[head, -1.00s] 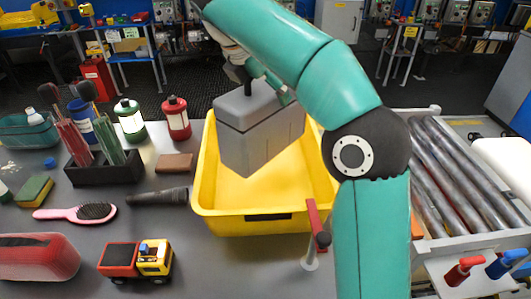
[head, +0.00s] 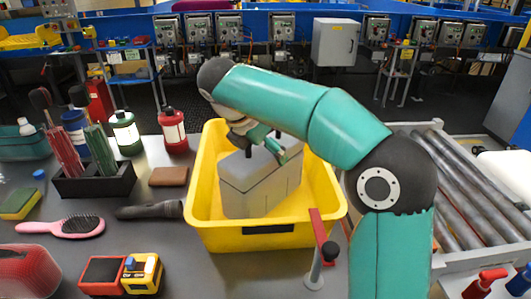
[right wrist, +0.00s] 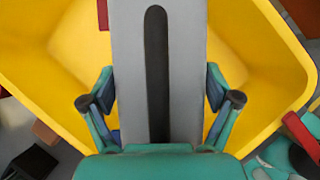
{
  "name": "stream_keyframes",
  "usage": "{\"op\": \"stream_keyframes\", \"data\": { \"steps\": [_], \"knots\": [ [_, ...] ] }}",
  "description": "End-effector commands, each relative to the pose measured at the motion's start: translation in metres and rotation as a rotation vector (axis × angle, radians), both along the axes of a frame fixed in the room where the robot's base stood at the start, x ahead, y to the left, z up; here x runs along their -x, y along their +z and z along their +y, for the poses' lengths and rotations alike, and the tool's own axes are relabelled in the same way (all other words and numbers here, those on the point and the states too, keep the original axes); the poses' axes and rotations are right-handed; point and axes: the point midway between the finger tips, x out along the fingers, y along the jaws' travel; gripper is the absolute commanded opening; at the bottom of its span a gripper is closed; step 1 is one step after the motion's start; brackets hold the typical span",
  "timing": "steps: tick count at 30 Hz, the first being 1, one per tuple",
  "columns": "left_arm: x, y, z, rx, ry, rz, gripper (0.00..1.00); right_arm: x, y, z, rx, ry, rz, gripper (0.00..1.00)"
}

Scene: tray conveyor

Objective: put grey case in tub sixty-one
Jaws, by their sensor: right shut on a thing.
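The grey case (head: 258,188) is a boxy, upright case with its lower part inside the yellow tub (head: 325,205). My right gripper (head: 262,143) is at the top of the case and shut on it. In the right wrist view, the gripper's fingers (right wrist: 160,100) press on both sides of the grey case (right wrist: 130,60), with a dark slot along its top. The yellow tub (right wrist: 262,50) surrounds it there. I cannot tell whether the case rests on the tub floor. A dark plate is on the tub's front; no number is readable. My left gripper is not in view.
A red-handled lever (head: 318,235) stands close to the tub's front right. A roller conveyor (head: 470,190) lies to the right. A black flashlight (head: 150,210), a brown block (head: 168,177) and a red lantern (head: 172,130) are left of the tub.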

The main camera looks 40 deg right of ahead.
Motion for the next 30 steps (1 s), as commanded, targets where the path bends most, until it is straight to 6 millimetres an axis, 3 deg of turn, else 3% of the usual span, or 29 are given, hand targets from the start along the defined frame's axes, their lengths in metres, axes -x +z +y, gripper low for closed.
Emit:
{"op": "stream_keyframes", "data": {
  "steps": [7,8,10,22,30],
  "knots": [
    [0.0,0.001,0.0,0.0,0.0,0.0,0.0,0.0,0.001,0.0,0.001,0.0,-0.002,0.18],
    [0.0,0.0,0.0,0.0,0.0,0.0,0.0,0.0,0.0,0.0,-0.001,0.0,0.001,0.9],
    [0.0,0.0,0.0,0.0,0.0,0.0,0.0,0.0,0.0,0.0,-0.001,0.0,0.001,1.0],
    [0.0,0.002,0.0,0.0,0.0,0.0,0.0,0.0,0.003,0.002,0.0,0.001,0.0,1.0],
    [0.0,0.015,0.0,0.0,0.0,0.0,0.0,0.0,0.037,0.02,0.0,0.004,-0.002,1.0]
  ]
}}
